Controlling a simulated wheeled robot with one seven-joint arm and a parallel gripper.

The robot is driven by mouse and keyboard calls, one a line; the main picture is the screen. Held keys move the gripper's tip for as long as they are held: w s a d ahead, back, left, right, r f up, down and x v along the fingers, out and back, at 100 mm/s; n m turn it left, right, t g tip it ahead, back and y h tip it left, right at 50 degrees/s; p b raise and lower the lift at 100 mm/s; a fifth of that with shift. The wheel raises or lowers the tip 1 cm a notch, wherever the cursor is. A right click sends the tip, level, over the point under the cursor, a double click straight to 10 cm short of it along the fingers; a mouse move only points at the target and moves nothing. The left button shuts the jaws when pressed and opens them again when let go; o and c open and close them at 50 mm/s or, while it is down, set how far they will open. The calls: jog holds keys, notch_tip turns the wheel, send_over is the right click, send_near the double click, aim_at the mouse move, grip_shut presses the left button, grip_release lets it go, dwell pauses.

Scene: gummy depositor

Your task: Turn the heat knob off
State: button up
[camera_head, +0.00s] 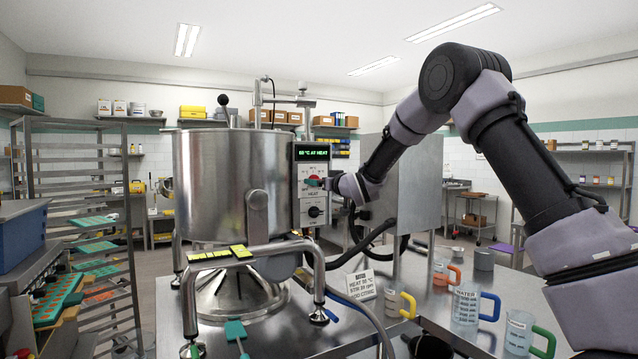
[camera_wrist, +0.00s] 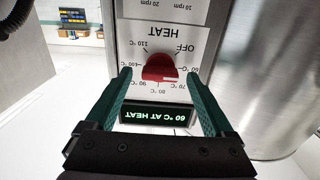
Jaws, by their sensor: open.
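The red heat knob (camera_wrist: 160,68) sits on a white dial marked HEAT, which appears upside down in the wrist view. OFF is at the dial's upper right there, with temperature marks around the rest. The knob's exact pointer direction is hard to tell. My gripper (camera_wrist: 158,74) is open, its two green fingers on either side of the knob with gaps showing. I cannot tell whether the tips reach past its face. In the head view the knob (camera_head: 314,179) is partly hidden by my gripper (camera_head: 313,183). The display (camera_wrist: 157,115) reads 60 °C AT HEAT.
A black knob (camera_head: 315,212) is below on the same control panel (camera_head: 301,205). The big steel kettle (camera_head: 210,180) stands beside the panel on the left. A sign (camera_head: 361,285) and several jugs with coloured handles stand on the steel table (camera_head: 277,340) below my arm.

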jog(key=shift+w+a, duration=0.25)
jog(key=shift+w, duration=0.15)
jog(key=shift+c, duration=0.3)
jog(key=c, duration=1.3)
jog(key=shift+n, duration=4.4)
